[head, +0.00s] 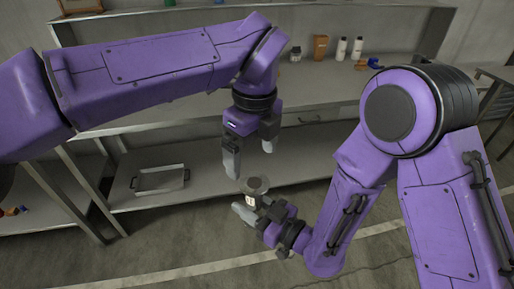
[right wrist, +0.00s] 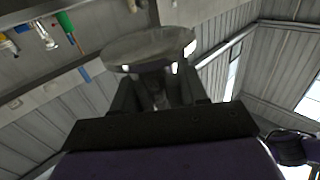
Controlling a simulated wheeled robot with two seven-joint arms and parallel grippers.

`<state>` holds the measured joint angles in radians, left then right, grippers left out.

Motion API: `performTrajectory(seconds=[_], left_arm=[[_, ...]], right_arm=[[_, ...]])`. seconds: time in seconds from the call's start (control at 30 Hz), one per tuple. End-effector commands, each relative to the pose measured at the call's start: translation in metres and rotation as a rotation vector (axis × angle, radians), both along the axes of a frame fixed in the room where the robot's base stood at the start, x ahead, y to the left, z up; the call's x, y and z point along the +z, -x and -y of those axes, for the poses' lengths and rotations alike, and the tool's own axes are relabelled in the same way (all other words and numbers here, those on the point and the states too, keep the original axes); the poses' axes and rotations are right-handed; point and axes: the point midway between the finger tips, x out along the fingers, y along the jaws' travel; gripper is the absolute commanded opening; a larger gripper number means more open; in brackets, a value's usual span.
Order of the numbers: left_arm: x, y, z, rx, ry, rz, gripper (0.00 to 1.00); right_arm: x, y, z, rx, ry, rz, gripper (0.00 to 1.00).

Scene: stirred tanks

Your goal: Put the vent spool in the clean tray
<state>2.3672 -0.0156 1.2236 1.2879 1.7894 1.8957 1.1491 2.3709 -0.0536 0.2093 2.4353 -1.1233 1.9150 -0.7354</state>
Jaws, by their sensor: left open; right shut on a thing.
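The vent spool (head: 257,185) is a grey metal piece with a round flange on top, and a pale label shows below the flange. My right gripper (head: 246,208) is shut on it and holds it in front of the lower shelf. In the right wrist view the spool's flange (right wrist: 150,47) spans the space above my right fingers (right wrist: 156,92); its lower part is mostly hidden. My left gripper (head: 250,160) is open and empty, pointing down just above the spool. The clean tray (head: 160,191), a shallow grey tray with handles, lies on the lower shelf at left and looks empty.
The lower shelf (head: 205,188) has free room right of the tray. The bench top above it carries a brown box (head: 321,47), white bottles (head: 341,49) and a dark jar (head: 295,54). Another low shelf (head: 45,213) with small items stands at far left.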

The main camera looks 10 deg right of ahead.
Motion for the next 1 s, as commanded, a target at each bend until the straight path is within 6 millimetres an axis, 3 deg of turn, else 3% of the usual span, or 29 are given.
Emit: performTrajectory(seconds=[0.07,0.17,0.63,0.8,1.0], left_arm=[[0.009,0.006,0.006,0.023,0.026,-0.016,0.94],[0.006,0.009,0.008,0.031,0.034,-0.023,0.94],[-0.09,0.008,0.007,0.031,0.033,-0.022,0.94],[-0.106,0.008,0.007,0.031,0.034,-0.019,0.94],[-0.109,0.008,0.007,0.031,0.034,-0.019,0.94]], right_arm=[[0.0,0.0,0.0,0.0,-0.001,0.001,0.05],[0.0,0.0,0.0,0.0,-0.001,0.001,0.05],[0.0,0.0,0.0,0.0,-0.001,0.001,0.05],[0.0,0.0,0.0,0.0,-0.001,0.001,0.05],[0.0,0.0,0.0,0.0,-0.001,0.001,0.05]])
